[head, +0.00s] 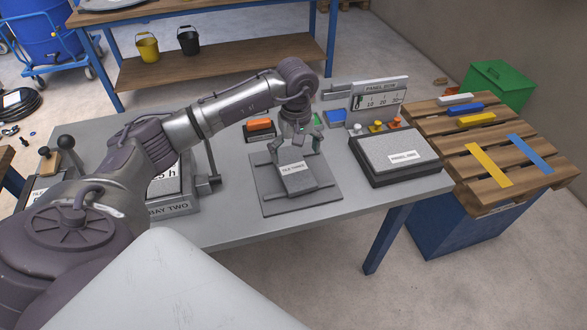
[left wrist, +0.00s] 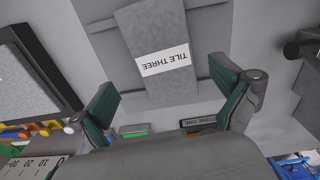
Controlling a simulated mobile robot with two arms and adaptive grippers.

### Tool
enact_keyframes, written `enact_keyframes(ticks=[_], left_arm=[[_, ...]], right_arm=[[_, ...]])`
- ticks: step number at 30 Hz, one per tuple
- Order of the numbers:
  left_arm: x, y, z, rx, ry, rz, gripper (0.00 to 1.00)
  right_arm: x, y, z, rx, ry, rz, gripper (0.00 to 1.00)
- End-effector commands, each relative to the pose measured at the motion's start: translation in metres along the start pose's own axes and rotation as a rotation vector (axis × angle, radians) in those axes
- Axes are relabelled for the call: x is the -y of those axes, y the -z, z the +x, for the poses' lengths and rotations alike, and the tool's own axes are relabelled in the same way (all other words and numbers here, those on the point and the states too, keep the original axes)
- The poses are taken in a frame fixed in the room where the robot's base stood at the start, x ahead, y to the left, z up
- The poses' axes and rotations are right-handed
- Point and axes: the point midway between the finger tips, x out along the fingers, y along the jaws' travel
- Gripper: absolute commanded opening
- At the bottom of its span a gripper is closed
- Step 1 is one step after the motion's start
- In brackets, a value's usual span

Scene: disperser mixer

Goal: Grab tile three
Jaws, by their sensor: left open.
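Tile three is a grey slab (head: 297,180) with a white label. It lies on a flat grey plate (head: 268,205) on the table. In the left wrist view the tile (left wrist: 165,86) shows its label reading TILE THREE, upside down. My left gripper (head: 295,147) is above the tile's far end, pointing down. I cannot tell the exact height of the fingertips over the tile. My right gripper is not in view.
A panel slab (head: 390,170) in a dark tray stands right of the plate, with a gauge (head: 380,100) and coloured knobs behind. An orange block (head: 259,125) is behind left. Bay two (head: 170,207) is left. A pallet (head: 510,150) stands beyond the table's right end.

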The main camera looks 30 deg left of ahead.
Motion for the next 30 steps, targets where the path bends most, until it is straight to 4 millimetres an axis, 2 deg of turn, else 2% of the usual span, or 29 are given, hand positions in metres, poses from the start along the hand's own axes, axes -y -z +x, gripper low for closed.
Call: enact_keyframes(ticks=[6,10,14,20,30], left_arm=[[0.005,0.002,0.027,0.006,0.004,-0.001,1.0],[0.004,0.003,0.044,0.003,0.0,-0.002,1.0],[0.004,0.004,0.051,0.002,-0.002,-0.001,1.0],[0.004,0.004,0.052,0.001,-0.002,-0.001,0.98],[0.004,0.004,0.051,0.001,-0.002,-0.001,0.42]], right_arm=[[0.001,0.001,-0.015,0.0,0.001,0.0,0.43],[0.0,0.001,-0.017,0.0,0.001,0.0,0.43],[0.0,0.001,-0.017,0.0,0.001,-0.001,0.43],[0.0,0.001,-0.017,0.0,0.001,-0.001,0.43],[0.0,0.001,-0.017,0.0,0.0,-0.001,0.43]])
